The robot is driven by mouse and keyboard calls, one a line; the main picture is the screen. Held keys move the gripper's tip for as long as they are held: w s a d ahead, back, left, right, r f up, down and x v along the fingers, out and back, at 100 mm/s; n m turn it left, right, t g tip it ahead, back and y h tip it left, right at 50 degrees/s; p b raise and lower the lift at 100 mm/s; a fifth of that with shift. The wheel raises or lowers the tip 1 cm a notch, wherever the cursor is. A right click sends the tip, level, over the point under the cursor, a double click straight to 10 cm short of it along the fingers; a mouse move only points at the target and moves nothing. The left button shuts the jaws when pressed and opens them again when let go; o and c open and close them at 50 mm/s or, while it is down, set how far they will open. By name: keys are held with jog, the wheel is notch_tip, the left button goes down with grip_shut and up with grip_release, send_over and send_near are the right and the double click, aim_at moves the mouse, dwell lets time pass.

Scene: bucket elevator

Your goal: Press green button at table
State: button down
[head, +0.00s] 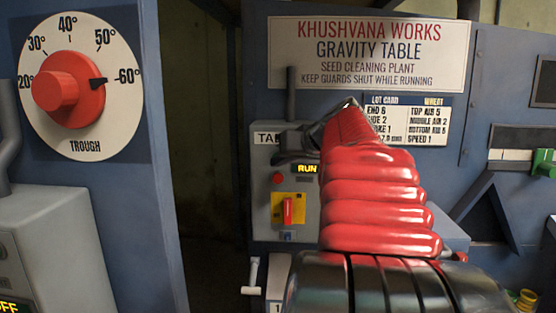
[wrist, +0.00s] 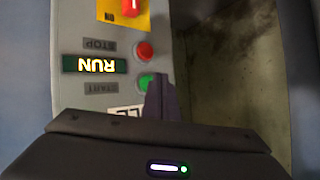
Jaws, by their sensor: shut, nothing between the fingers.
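The table's grey control box (head: 261,210) stands on the blue machine, left of my red arm in the head view. The green button (wrist: 147,80) shows in the wrist view, where the box appears upside down. Its label is START. A red STOP button (wrist: 144,51) is beside it; it also shows in the head view (head: 278,178). The lit display (wrist: 95,65) reads RUN. My gripper (wrist: 160,85) is shut and empty, its tips overlapping the green button's right edge in the wrist view. I cannot tell whether they touch. In the head view my gripper (head: 288,152) hides the green button.
A yellow plate with a red switch (head: 287,210) is on the same box. A trough dial (head: 80,85) and another grey box (head: 55,245) reading OFF are at the left. A dark gap (head: 205,160) lies between the panels. A green handle (head: 544,163) is at the right.

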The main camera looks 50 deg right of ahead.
jog(key=s+a, duration=0.1)
jog(key=a, duration=0.1)
jog(key=s+a, duration=0.2)
dwell(0.8)
jog(key=shift+s+d, duration=0.1)
jog(key=shift+s, duration=0.05)
dwell(0.6)
